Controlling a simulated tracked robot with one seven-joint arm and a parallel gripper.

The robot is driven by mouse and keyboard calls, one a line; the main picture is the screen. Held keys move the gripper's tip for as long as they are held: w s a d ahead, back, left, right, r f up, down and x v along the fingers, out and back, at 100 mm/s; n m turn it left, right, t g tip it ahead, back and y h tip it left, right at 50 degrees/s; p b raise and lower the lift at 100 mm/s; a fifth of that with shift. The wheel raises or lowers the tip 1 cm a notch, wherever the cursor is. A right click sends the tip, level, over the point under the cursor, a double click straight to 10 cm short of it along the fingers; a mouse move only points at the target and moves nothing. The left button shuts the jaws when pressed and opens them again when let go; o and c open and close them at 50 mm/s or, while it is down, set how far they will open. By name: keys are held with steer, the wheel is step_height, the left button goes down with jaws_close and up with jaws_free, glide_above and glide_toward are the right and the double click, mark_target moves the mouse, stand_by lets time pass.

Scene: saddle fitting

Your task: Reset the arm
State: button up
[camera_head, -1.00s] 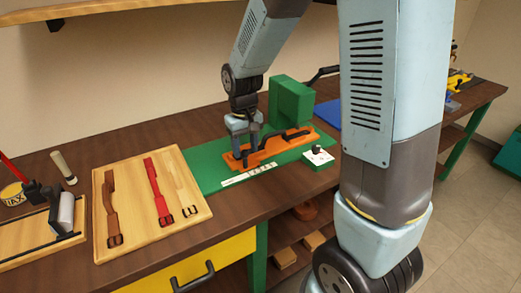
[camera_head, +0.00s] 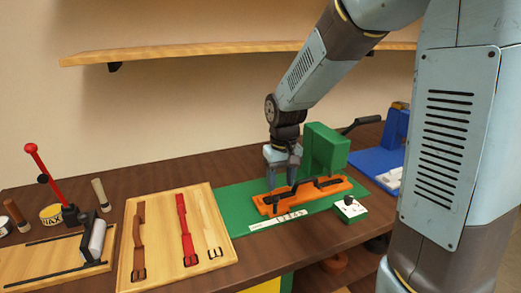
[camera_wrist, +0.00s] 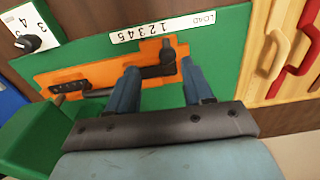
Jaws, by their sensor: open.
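My gripper (camera_head: 283,178) hangs above the left end of an orange fixture (camera_head: 330,190) on a green base plate (camera_head: 232,200). In the wrist view the gripper (camera_wrist: 160,78) has its two blue-grey fingers apart. The end of a dark lever (camera_wrist: 168,62) on the orange fixture shows between and beyond the fingertips. I cannot tell whether a finger touches it. Nothing is held. A strip with the numbers 1 to 5 and the word LOAD (camera_wrist: 163,27) lies along the plate.
A green block (camera_head: 325,147) stands behind the fixture, close to my gripper. A small box with a black knob (camera_head: 350,208) is at front right. A wooden board (camera_head: 160,240) with straps lies to the left. A shelf (camera_head: 200,52) runs along the wall above.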

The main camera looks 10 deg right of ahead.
steer(key=s+d+r+m+t, duration=0.1)
steer(key=s+d+r+t, duration=0.1)
steer(key=s+d+r, duration=0.3)
steer(key=s+d+r+m+t, duration=0.2)
steer(key=s+d+r, duration=0.4)
steer(key=s+r, duration=0.5)
steer(key=shift+s+t, duration=0.6)
steer(key=shift+s, duration=0.45)
